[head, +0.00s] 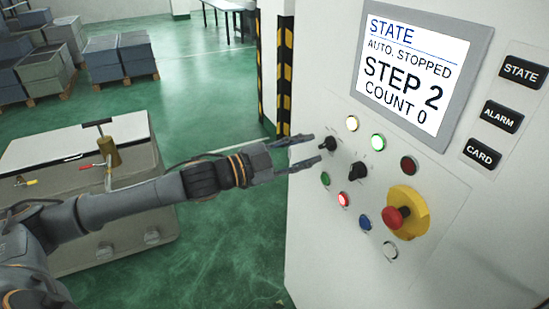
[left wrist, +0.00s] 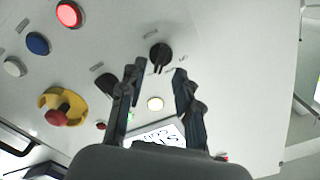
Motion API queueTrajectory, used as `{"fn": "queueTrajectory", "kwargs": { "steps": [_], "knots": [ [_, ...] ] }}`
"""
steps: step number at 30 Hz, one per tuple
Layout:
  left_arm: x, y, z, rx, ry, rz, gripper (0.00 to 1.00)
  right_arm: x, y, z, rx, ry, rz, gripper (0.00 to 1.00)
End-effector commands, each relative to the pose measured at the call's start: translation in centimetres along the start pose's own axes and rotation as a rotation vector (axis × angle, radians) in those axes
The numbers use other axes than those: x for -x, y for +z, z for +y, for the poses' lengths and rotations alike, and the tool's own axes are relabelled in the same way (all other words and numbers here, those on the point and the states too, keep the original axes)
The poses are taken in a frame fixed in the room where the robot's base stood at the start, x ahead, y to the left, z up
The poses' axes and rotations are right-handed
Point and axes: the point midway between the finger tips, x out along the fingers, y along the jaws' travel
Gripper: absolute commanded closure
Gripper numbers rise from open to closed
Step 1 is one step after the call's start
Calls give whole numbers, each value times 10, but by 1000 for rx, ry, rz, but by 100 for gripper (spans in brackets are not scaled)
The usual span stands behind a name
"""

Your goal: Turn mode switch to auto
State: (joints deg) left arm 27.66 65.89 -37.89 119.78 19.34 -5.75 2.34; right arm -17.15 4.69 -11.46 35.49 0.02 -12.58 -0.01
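The control panel has two black rotary switches, an upper left one (head: 328,143) and a lower right one (head: 358,171). Their labels are too small to read, so I cannot tell which is the mode switch. My left gripper (head: 315,149) is open and empty in front of the upper left switch. In the left wrist view, that switch (left wrist: 160,54) shows just beyond the gap between the open fingertips (left wrist: 158,72), apparently untouched. The other switch (left wrist: 105,84) is partly behind one finger. The screen (head: 412,70) reads STATE, AUTO, STOPPED, STEP 2, COUNT 0. My right gripper is not in view.
A red emergency stop (head: 397,217) on a yellow base sits lower right on the panel. Lit and unlit buttons surround the switches, including a lit red one (head: 343,199) and a blue one (head: 365,222). A grey fixture (head: 130,190) stands behind my left arm.

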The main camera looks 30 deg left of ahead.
Motion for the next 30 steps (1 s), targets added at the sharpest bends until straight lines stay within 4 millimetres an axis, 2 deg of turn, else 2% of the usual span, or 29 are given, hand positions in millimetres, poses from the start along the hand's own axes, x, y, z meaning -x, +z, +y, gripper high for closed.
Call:
{"fn": "queueTrajectory", "kwargs": {
  "steps": [6,12,30],
  "knots": [
    [28,2,2,1,3,-4,67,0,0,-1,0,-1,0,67],
    [46,2,1,4,-1,-4,67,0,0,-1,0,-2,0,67],
    [84,1,1,2,0,-2,67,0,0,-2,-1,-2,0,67]
  ]
}}
